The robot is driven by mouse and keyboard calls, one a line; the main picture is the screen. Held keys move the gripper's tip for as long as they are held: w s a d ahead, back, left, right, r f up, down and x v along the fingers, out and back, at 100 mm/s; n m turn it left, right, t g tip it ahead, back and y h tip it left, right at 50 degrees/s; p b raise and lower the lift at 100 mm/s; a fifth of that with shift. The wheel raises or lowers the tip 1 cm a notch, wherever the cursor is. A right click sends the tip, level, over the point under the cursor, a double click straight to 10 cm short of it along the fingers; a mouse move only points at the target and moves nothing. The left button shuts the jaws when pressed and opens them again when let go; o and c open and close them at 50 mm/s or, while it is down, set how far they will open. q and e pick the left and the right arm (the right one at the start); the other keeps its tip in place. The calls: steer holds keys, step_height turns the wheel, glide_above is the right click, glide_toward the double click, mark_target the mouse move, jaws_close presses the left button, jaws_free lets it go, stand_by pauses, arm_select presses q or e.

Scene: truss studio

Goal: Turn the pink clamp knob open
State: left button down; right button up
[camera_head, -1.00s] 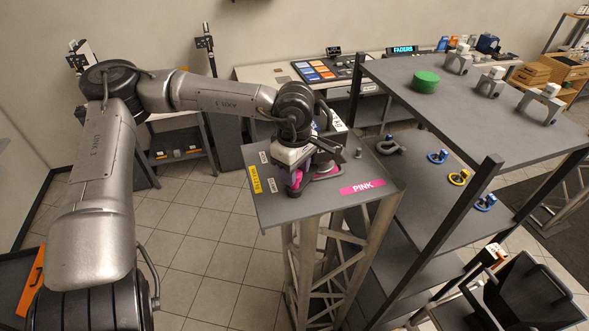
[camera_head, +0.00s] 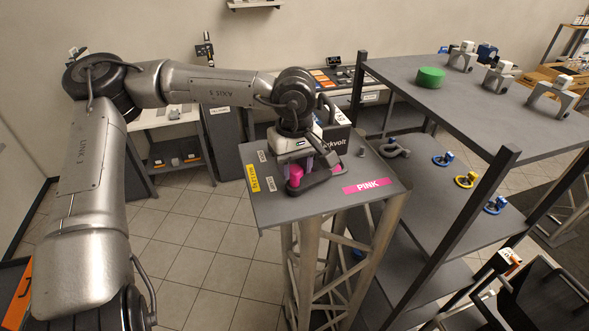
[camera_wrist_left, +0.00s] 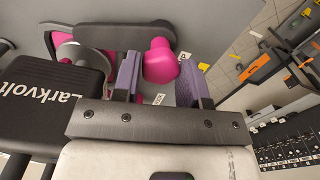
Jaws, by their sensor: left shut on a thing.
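The pink clamp knob (camera_head: 295,176) is on top of a small grey plate on a truss stand. In the left wrist view the knob (camera_wrist_left: 161,64) sits between the two purple fingers of my left gripper (camera_wrist_left: 161,80), which is shut on it. In the head view my left gripper (camera_head: 303,164) points down over the plate and partly hides the clamp. A dark grey clamp bar (camera_wrist_left: 110,37) lies beside the knob, with more pink parts partly hidden behind the fingers. My right gripper is not in view.
The plate (camera_head: 300,209) carries a PINK label (camera_head: 363,186) and a yellow label (camera_head: 253,178). A black Larkvolt box (camera_head: 336,140) stands close behind the gripper. A shelf rack (camera_head: 465,93) with a green round block (camera_head: 430,77) and several clamps stands right.

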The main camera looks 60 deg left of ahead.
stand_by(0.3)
arm_select(q)
steer(key=c, duration=0.7)
jaws_free()
steer(key=shift+o, duration=0.2)
step_height(320, 180, up, 14)
steer(key=b, duration=0.2)
steer(key=shift+f, duration=0.15)
